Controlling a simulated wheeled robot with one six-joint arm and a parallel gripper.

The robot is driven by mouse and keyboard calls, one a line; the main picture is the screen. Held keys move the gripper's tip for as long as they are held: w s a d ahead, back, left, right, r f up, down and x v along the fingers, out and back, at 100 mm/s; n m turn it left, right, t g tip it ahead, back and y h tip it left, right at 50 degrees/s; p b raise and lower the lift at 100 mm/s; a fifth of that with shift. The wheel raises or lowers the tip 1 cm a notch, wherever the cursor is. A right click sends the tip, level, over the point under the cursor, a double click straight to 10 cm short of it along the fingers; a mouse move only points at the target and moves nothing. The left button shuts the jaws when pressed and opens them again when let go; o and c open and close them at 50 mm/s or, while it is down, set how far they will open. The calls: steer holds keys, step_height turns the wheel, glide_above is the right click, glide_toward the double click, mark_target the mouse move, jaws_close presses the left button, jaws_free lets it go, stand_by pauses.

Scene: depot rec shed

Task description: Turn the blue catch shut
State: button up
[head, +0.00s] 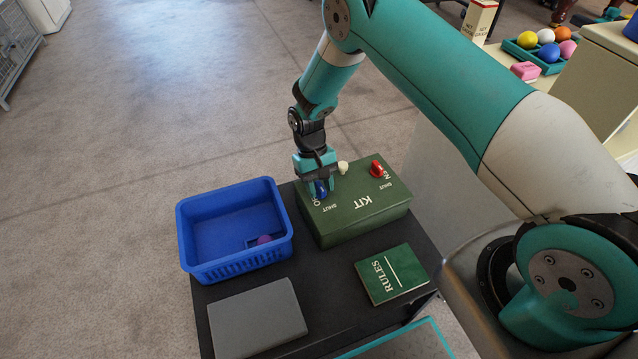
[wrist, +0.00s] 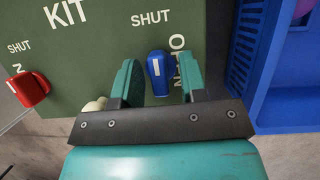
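The blue catch (head: 321,189) is on the lid of the green KIT box (head: 365,218), near the lid's left end. In the wrist view the blue catch (wrist: 160,72) is a stubby lever with a short white mark. It lies lengthwise up and down the picture, with SHUT printed above it and a partly hidden label on its right. My gripper (wrist: 160,78) is open, pointing down, with one finger on each side of the catch. Narrow gaps show between the catch and both fingers. In the head view my gripper (head: 318,177) partly covers the catch.
A red catch (head: 377,169) and a cream knob (head: 343,167) are also on the box. A blue basket (head: 190,235) holding a purple ball (head: 264,240) stands left. A grey flat block (head: 257,318) and a green RULES book (head: 391,274) lie in front.

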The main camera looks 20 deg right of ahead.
steer(key=shift+w, duration=0.1)
steer(key=shift+w+r, duration=0.25)
steer(key=shift+r, duration=0.2)
steer(key=v, duration=1.6)
steer(key=shift+r+p, duration=0.2)
steer(key=shift+p, duration=0.15)
steer(key=shift+s, duration=0.1)
